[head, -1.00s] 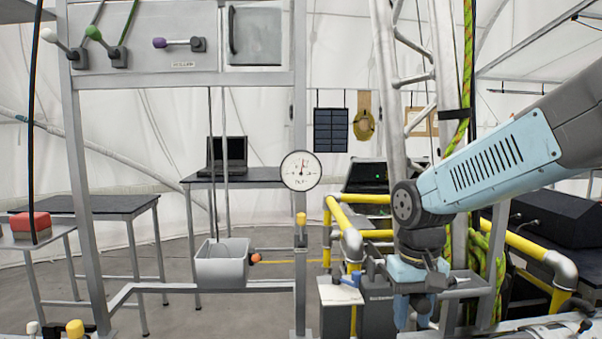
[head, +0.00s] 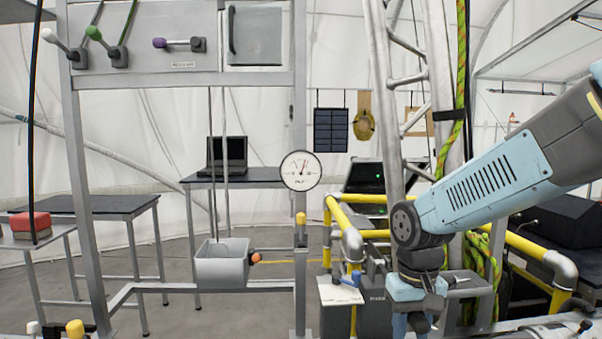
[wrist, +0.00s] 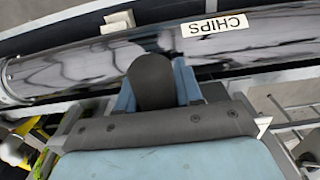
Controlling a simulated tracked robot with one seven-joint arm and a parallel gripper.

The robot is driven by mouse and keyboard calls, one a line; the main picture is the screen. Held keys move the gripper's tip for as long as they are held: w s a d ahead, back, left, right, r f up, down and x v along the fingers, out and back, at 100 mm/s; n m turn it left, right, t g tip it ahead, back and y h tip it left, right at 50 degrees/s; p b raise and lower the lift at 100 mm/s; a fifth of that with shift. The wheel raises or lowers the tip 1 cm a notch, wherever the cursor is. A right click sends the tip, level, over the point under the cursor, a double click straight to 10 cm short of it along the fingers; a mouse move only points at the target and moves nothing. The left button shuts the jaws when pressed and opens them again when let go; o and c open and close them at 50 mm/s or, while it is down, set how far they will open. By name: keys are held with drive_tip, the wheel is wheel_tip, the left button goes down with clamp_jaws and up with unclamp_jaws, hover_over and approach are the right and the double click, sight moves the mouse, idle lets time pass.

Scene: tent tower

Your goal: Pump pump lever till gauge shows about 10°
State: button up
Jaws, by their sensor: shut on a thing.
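The gauge (head: 301,170) is a round white dial on the frame's right post. Its thin needle leans slightly right of upright; the scale figures are too small to read. My gripper (head: 412,322) is low at the right in the head view, its fingertips near the bottom edge. In the wrist view my gripper (wrist: 156,88) has its blue fingers shut around a dark rounded grip, which I take as the pump lever (wrist: 153,78). The rest of the lever is hidden behind the gripper and hand.
A shiny dark cylinder labelled CHIPS (wrist: 90,60) lies just beyond the fingers. Yellow rails (head: 347,222) and a ladder-like tower (head: 405,80) stand close to my arm. A grey bin (head: 221,264) hangs left of the gauge post.

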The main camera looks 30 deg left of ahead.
drive_tip(key=shift+f, duration=1.1)
drive_tip(key=shift+w+a+r, duration=0.1)
drive_tip(key=shift+w+r, duration=0.05)
drive_tip(key=shift+r, duration=1.35)
drive_tip(key=shift+w+r, duration=0.1)
drive_tip(key=shift+r, duration=1.4)
drive_tip(key=shift+w+a+r, duration=0.15)
drive_tip(key=shift+w+r, duration=0.1)
drive_tip(key=shift+r, duration=0.55)
drive_tip(key=shift+w+a+r, duration=0.15)
drive_tip(key=shift+w+r, duration=0.1)
drive_tip(key=shift+r, duration=0.6)
drive_tip(key=shift+w+a+r, duration=0.15)
drive_tip(key=shift+w+r, duration=0.1)
drive_tip(key=shift+r, duration=0.55)
drive_tip(key=shift+f, duration=0.1)
